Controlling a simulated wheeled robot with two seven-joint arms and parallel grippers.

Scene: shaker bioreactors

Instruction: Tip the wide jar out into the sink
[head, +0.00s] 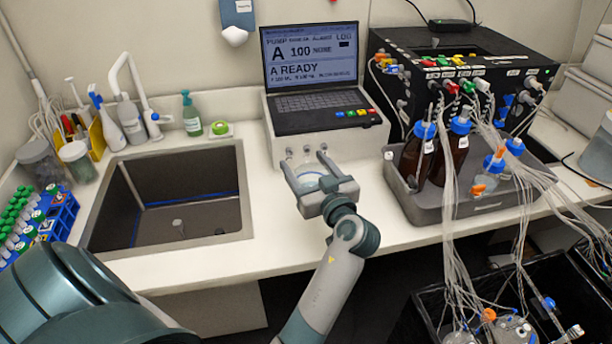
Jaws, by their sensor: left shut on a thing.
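My left gripper (307,168) is in the middle of the head view, over the counter in front of the laptop console. Its fingers are shut on a clear, round, wide-mouthed vessel, which I take for the wide jar (308,183). The gripper hides much of the jar, and its contents cannot be made out. The jar looks about upright, to the right of the sink. The sink (245,190) is a dark rectangular basin with a pale rim, at the left of the counter. It looks empty apart from its drain. My right gripper is not in view.
A blue tube rack (57,212) is left. A grey tray (440,203) of bottles with trailing tubes stands right. Counter between sink and jar is clear.

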